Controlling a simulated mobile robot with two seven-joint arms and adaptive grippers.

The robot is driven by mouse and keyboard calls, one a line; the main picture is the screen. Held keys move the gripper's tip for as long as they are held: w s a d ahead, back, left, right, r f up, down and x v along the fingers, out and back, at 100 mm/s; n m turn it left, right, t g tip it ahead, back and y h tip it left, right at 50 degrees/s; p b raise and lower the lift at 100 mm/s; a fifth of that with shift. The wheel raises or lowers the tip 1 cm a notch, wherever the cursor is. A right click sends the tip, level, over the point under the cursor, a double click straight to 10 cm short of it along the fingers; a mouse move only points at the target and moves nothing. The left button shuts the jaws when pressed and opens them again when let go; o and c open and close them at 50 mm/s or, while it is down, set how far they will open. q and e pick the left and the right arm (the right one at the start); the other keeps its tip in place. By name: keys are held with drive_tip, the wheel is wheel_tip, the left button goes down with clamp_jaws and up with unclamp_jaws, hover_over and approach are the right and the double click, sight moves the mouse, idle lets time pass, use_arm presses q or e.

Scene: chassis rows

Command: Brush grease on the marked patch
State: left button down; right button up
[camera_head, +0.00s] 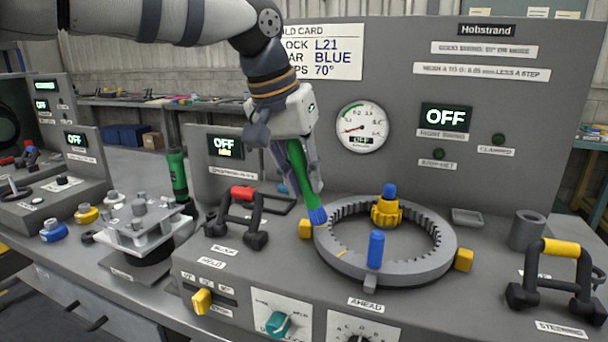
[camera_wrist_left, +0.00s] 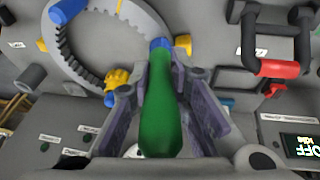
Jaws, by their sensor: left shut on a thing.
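My left gripper (camera_head: 299,178) is shut on a brush with a green handle (camera_wrist_left: 160,118); the brush also shows in the head view (camera_head: 297,170). The brush points down, slightly tilted. Its blue tip (camera_head: 317,216) is at the left rim of the grey toothed ring (camera_head: 436,263); I cannot tell whether it touches. A small yellow mark (camera_head: 341,254) lies on the ring's near-left top face. No other marked patch is clear. In the left wrist view the ring (camera_wrist_left: 137,14) is beyond the brush. My right gripper is not in view.
A yellow gear with a blue knob (camera_head: 387,211) sits inside the ring. A blue peg (camera_head: 376,250) stands at its front. Yellow blocks (camera_head: 463,260) flank the ring. A red-topped handle (camera_head: 242,193) is left, a yellow-topped handle (camera_head: 565,248) right. A gauge panel (camera_head: 362,127) rises behind.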

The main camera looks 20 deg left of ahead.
use_arm(q)
drive_tip(key=shift+f, duration=0.75)
drive_tip(key=shift+s+d, duration=2.2)
drive_tip(key=shift+s, duration=0.4)
drive_tip(key=shift+w+a, duration=1.1)
drive_tip(key=shift+w, duration=0.2)
drive_tip(key=shift+w+a, duration=1.1)
drive_tip(key=shift+w, duration=0.2)
drive_tip(key=shift+s+d, duration=2.2)
drive_tip(key=shift+s, duration=0.4)
drive_tip(key=shift+w+a, duration=1.1)
drive_tip(key=shift+w, duration=0.2)
drive_tip(key=shift+w+a, duration=1.1)
drive_tip(key=shift+w, duration=0.2)
